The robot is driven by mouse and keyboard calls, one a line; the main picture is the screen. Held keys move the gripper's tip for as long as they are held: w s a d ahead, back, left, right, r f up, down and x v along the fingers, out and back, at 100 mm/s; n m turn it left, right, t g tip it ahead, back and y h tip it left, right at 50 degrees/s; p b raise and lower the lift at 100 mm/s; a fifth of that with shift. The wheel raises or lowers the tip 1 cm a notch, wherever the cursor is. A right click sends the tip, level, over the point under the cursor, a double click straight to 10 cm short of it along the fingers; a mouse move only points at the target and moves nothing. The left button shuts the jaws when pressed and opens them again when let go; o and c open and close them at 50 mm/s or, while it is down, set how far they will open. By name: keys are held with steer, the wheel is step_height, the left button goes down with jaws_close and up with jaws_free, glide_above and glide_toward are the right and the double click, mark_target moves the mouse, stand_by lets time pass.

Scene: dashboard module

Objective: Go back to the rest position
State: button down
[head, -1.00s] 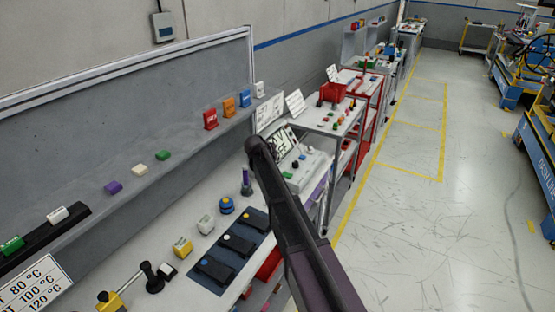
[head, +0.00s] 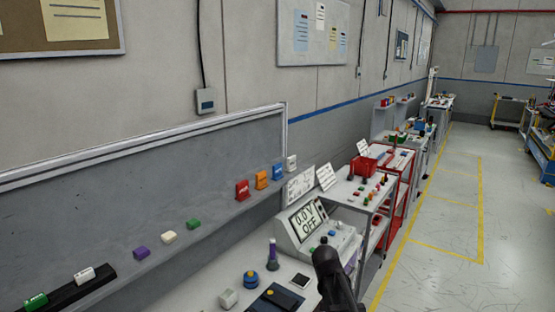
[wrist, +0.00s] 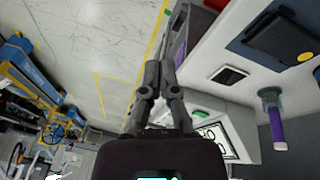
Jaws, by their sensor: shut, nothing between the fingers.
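My gripper (wrist: 159,75) shows in the wrist view with its two fingers together and nothing between them. It hangs over the edge between the workbench and the open floor. In the head view my dark arm (head: 335,280) rises from the bottom edge, in front of the meter unit (head: 318,224), whose screen reads "0.0 V OFF". The gripper's fingers cannot be made out in the head view. The meter unit also shows in the wrist view (wrist: 240,125), partly hidden behind my gripper.
On the bench stand a purple-handled tool (head: 272,255), a blue button (head: 250,279), a white block (head: 228,298) and a dark blue panel (head: 275,300). A shelf behind holds several coloured blocks. A cart with a red bin (head: 362,166) stands beyond. The floor (head: 440,220) at right is clear.

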steer(key=s+n+g+y, duration=0.2)
steer(key=s, duration=1.2)
steer(key=shift+a+f+n+y, duration=0.2)
steer(key=shift+f+n+y, duration=0.1)
steer(key=shift+f+n, duration=0.1)
